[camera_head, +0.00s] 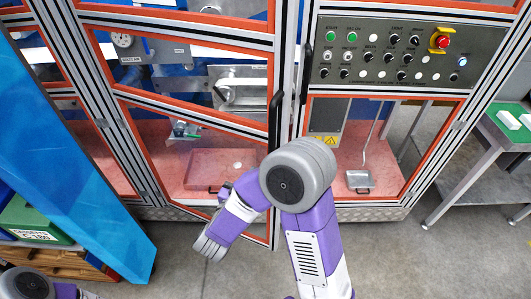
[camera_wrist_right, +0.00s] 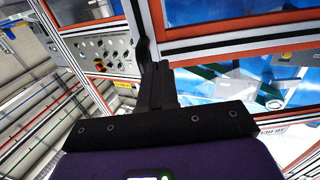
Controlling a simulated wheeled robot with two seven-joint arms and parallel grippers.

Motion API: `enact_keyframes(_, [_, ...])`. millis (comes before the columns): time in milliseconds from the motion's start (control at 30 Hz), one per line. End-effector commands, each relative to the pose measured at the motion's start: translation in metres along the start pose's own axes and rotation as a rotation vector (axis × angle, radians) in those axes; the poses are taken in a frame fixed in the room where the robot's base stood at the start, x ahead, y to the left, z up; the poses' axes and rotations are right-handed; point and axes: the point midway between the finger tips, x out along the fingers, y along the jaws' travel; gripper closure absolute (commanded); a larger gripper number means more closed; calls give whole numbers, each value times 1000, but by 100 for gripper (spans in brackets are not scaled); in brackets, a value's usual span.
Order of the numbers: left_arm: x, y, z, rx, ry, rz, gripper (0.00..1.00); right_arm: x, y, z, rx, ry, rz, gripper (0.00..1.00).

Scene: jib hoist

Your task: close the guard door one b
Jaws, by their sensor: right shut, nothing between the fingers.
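Guard door one b is probably the orange-and-aluminium framed glass door (camera_head: 200,112) left of the control panel in the head view. Its lower edge slants out past the cabinet base, so it appears ajar. A black vertical handle (camera_head: 275,118) is on its right edge. My right arm reaches in front of the door's lower part, with the hand low before the glass. In the right wrist view my right gripper (camera_wrist_right: 158,75) is shut and empty, with framed glass behind it. I cannot tell whether it touches the door. Only part of my left arm shows at bottom left; its gripper is not visible.
A control panel (camera_head: 390,52) with buttons and a red emergency stop (camera_head: 442,42) is at right. A blue panel (camera_head: 75,140) slants across the left. A green box (camera_head: 35,220) stands at lower left, a table (camera_head: 485,150) at far right. Grey floor is clear below.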

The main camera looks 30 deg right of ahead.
Motion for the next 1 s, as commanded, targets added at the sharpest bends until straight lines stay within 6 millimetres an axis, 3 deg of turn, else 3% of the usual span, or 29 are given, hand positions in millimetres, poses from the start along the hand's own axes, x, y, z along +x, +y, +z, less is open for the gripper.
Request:
enact_keyframes(200, [1,0,0,0,0,0,55,49,2,0,1,0,6,100])
enact_keyframes(400, [2,-1,0,0,0,0,55,80,1,0,2,0,2,100])
enact_keyframes(600, [2,-1,0,0,0,0,55,93,0,0,1,0,-1,100])
enact_keyframes(1000, [2,-1,0,0,0,0,55,96,-2,1,2,-2,-6,100])
